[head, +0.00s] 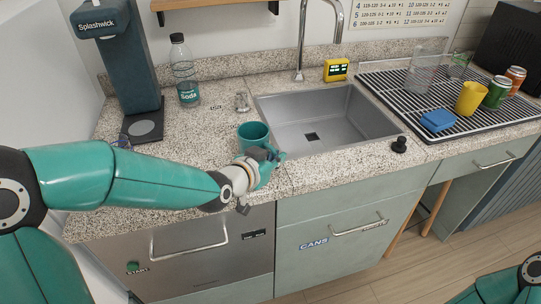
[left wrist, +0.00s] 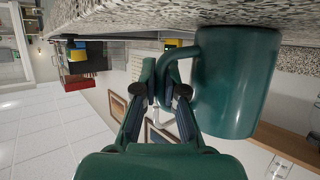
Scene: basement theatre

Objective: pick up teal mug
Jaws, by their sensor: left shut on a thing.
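The teal mug (head: 253,134) stands upright at the front of the granite counter, left of the sink; I cannot tell if it still touches the counter. My left gripper (head: 269,158) is at its front right side. In the left wrist view, which is upside down, the fingers (left wrist: 162,80) are shut on the handle of the mug (left wrist: 238,82). The gripper hides part of the mug's lower right side in the head view. My right gripper is not in view; only part of my right arm shows at the bottom right.
The steel sink (head: 362,138) and faucet (head: 301,40) are right of the mug. A drink machine (head: 125,60) is at left. A drying rack (head: 405,95) holds a yellow cup (head: 470,98), cans and a blue sponge (head: 437,120).

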